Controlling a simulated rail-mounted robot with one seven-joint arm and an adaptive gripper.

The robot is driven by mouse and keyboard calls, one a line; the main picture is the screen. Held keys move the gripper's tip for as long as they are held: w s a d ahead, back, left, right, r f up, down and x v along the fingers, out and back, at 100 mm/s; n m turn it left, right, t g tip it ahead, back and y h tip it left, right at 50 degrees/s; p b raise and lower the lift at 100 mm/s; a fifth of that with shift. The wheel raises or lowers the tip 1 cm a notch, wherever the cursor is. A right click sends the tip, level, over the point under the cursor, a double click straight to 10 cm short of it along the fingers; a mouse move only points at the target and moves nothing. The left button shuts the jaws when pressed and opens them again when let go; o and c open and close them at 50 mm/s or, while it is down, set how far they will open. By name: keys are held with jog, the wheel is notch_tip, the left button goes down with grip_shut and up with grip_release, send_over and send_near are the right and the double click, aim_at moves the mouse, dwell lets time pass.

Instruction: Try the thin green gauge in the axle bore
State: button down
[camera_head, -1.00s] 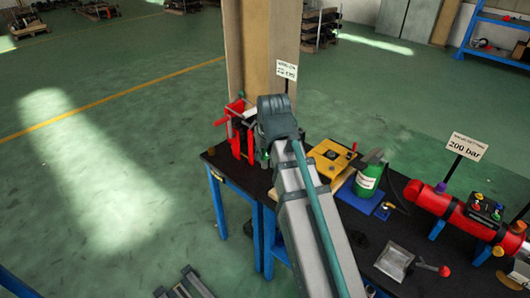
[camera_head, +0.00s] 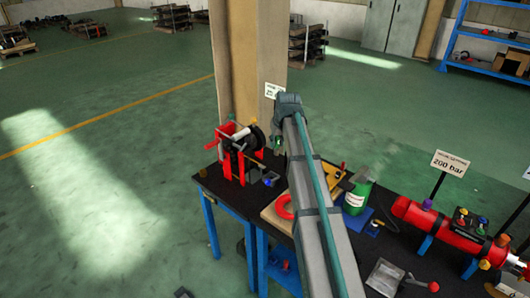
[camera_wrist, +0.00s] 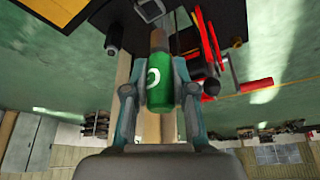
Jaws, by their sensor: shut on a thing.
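My gripper (camera_wrist: 158,100) is shut on a green cylinder with a white C-like mark, the green gauge (camera_wrist: 160,72). A narrower brownish part (camera_wrist: 159,40) shows beyond its green body, in line with it. In the head view only a small bit of green (camera_head: 278,141) shows below my wrist. The red stand (camera_head: 238,160) with a black disc (camera_head: 252,138) and a pale cylinder (camera_head: 240,133) is just left of my gripper. In the wrist view red stand parts (camera_wrist: 213,45) show to the right of the gauge, apart from it. I cannot make out the axle bore.
A red ring (camera_head: 285,205) lies on a wooden board beside my arm. A sign (camera_head: 272,91) rises behind my wrist.

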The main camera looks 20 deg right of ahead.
jog(key=w+d+f, duration=0.3)
jog(key=w+d, duration=0.2)
jog(key=d, duration=0.1)
jog(key=w+d+f, duration=0.3)
jog(key=w+d, duration=0.2)
jog(key=d, duration=0.2)
jog(key=shift+w+d+f, duration=0.2)
jog(key=shift+f, duration=0.2)
jog(key=shift+d, duration=0.1)
jog(key=shift+f, duration=0.1)
